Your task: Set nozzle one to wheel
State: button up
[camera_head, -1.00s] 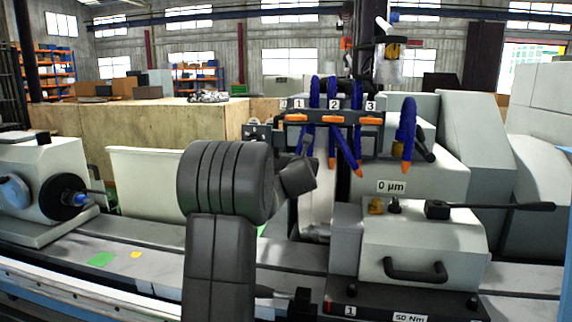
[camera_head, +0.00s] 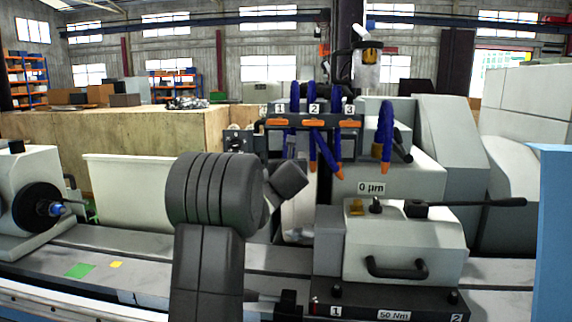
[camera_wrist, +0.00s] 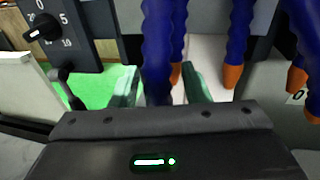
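Blue hoses with orange tips hang from the manifold (camera_head: 314,123) labelled 1, 2 and 3. In the wrist view a blue hose (camera_wrist: 156,45), seemingly nozzle one, passes down between my green fingers. My gripper (camera_wrist: 162,88) is open around it, with gaps on both sides; contact is not visible. The hose's lower end is hidden by my gripper body. A pale surface behind the hoses, perhaps the wheel (camera_head: 300,210), is partly covered. In the head view my gripper is hidden.
Other hoses (camera_wrist: 240,40) hang close on the right in the wrist view. A dial (camera_wrist: 42,28) is at upper left. A grey housing (camera_head: 405,243) with a black lever (camera_head: 480,204) stands right of my arm. A blue panel (camera_head: 556,230) is at the far right.

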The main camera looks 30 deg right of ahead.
jog(key=b+v, duration=0.3)
jog(key=v, duration=1)
jog(key=shift+s+a+b, duration=0.15)
jog(key=shift+s+b, duration=0.2)
jog(key=shift+b, duration=0.05)
jog(key=shift+w+f, duration=0.1)
jog(key=p+x, duration=0.3)
jog(key=x, duration=1)
jog(key=shift+w+p, duration=0.35)
jog(key=shift+p, duration=0.05)
jog(key=shift+s, duration=0.1)
